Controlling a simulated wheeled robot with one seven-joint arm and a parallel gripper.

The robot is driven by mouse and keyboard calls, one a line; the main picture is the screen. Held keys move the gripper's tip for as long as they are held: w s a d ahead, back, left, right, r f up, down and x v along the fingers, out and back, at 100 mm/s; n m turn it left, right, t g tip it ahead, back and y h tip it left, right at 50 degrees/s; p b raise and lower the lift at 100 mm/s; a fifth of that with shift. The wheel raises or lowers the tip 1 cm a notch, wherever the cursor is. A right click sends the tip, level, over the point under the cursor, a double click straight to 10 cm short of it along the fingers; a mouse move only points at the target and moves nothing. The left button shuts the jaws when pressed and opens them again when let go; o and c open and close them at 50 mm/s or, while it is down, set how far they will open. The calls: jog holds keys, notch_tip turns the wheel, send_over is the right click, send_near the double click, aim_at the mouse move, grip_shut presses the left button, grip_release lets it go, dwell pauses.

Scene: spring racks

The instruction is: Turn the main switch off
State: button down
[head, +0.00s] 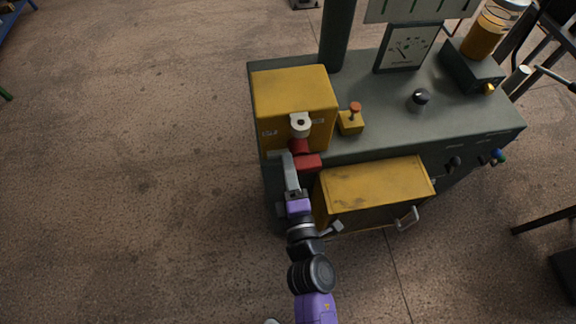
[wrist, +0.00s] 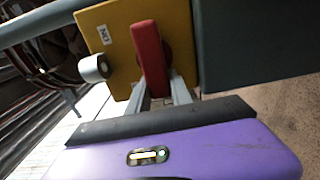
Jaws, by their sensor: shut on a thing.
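The main switch is a yellow box (head: 293,92) on the near left corner of the green-grey bench, with a red handle (head: 307,162) at its front. In the wrist view the red handle (wrist: 150,55) stands as a long bar in front of the yellow face (wrist: 118,22). My gripper (head: 293,165) is at the front of the box, its grey fingers (wrist: 161,93) on either side of the handle's lower part and shut on it. A small label (wrist: 104,35) shows on the yellow face. The fingertips are partly hidden behind the handle.
A pale cylinder (head: 300,123) sticks out from the box front, above the handle. A yellow drawer (head: 375,187) juts from the bench on the right. The floor left is clear.

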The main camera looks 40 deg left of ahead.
jog(key=shift+w+d+f, duration=0.35)
jog(key=shift+w+d, duration=0.05)
jog(key=shift+d, duration=0.15)
jog(key=c, duration=1.2)
grip_release()
jog(key=shift+d+h, duration=0.1)
jog(key=shift+h, duration=0.2)
jog(key=shift+o, duration=0.2)
jog(key=shift+r, duration=0.15)
jog(key=shift+s+a+r, duration=0.1)
jog(key=shift+s+a, duration=0.1)
jog(key=shift+a, duration=0.1)
jog(key=v, duration=0.7)
jog(key=shift+s+d, duration=0.2)
jog(key=shift+d, duration=0.15)
